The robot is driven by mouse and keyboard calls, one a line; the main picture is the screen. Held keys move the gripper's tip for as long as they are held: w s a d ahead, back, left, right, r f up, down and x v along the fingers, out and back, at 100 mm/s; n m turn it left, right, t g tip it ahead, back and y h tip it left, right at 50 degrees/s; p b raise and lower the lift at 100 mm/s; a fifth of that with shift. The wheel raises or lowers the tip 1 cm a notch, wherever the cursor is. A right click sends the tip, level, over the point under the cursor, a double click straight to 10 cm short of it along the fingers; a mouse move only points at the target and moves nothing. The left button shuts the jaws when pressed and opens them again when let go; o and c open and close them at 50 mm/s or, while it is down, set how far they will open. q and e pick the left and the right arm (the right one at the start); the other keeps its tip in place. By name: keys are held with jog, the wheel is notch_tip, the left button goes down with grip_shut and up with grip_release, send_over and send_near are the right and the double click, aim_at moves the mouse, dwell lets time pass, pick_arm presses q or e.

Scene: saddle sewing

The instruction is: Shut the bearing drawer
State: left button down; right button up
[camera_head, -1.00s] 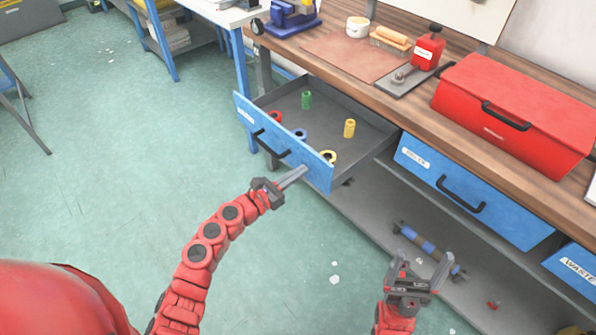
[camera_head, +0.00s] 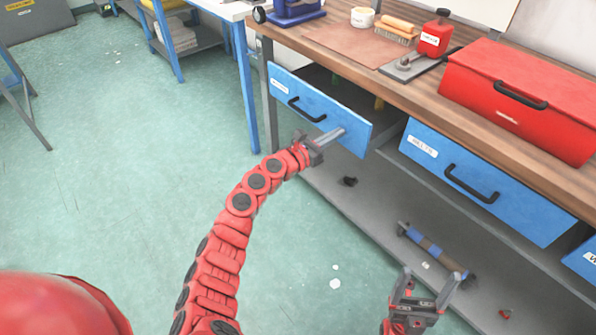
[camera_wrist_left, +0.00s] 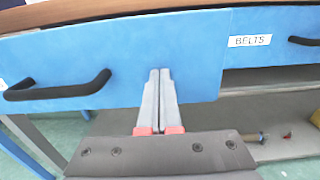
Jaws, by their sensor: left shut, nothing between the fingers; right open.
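The bearing drawer (camera_head: 350,122), with a blue front, a black handle (camera_head: 307,112) and a small white label, stands partly pulled out below the left end of the bench top. Its inside is mostly hidden; slivers of green and yellow parts show behind the front. My left gripper (camera_head: 340,132) is shut and empty, its fingertips at the right part of the front, right of the handle. The left wrist view shows the fingers (camera_wrist_left: 160,75) against the blue front (camera_wrist_left: 110,62); contact is likely but not certain. My right gripper (camera_head: 433,285) is open and empty, low at the bottom right.
A closed blue drawer labelled BELTS (camera_head: 480,185) is to the right. The wooden bench top (camera_head: 430,85) holds a red toolbox (camera_head: 520,100) and a red bottle (camera_head: 435,38). A blue-banded roller (camera_head: 430,245) lies on the lower shelf.

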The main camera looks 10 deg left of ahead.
pick_arm(q)
jog(key=b+x, duration=0.7)
jog(key=x, duration=0.3)
jog(key=shift+w+d+f, duration=0.1)
jog(key=shift+w+d, duration=0.15)
jog(key=shift+w, duration=0.1)
jog(key=shift+w+d, duration=0.15)
jog(key=shift+r, duration=0.35)
